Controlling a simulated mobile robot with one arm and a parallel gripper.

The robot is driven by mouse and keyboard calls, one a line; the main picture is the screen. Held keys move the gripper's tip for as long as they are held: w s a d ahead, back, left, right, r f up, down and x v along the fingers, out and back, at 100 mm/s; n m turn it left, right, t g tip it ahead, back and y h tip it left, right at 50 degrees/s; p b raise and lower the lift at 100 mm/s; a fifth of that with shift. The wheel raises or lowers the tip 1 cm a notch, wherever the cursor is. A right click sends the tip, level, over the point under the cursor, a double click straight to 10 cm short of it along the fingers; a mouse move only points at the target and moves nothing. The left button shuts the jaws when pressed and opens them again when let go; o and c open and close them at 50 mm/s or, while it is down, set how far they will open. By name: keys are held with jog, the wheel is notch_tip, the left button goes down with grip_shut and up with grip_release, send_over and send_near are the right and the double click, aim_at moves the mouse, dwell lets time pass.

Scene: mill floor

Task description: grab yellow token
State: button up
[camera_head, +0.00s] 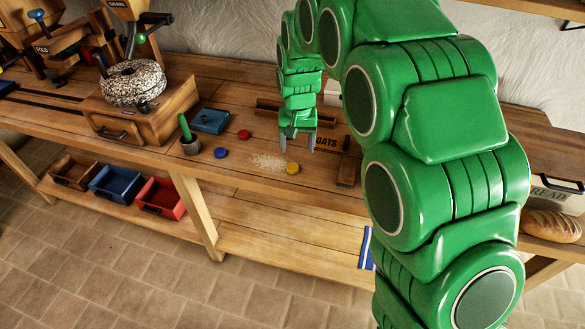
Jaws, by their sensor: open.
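The yellow token (292,168) lies flat on the wooden bench, close to the front edge and next to a patch of spilled grain. My gripper (297,145) hangs above the bench, pointing down, a little behind and above the yellow token. Its grey fingers are apart with nothing seen between them. A red token (244,134) and a blue token (221,153) lie to the left on the same bench.
A stone mill (133,84) is farther left. A wooden frame marked OATS (328,142) lies beside my gripper. Bread (550,226) is at right.

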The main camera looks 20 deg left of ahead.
aim_at(292, 165)
jog(key=shift+w+a+f, duration=0.15)
jog(key=shift+a+f, duration=0.3)
jog(key=shift+a, duration=0.15)
jog(key=shift+f, duration=0.25)
jog(key=shift+w+a+f, duration=0.1)
jog(key=shift+a+f, duration=0.05)
jog(key=shift+f, duration=3.5)
jog(key=shift+c, duration=0.2)
jog(key=c, duration=1.1)
jog(key=shift+r, duration=0.15)
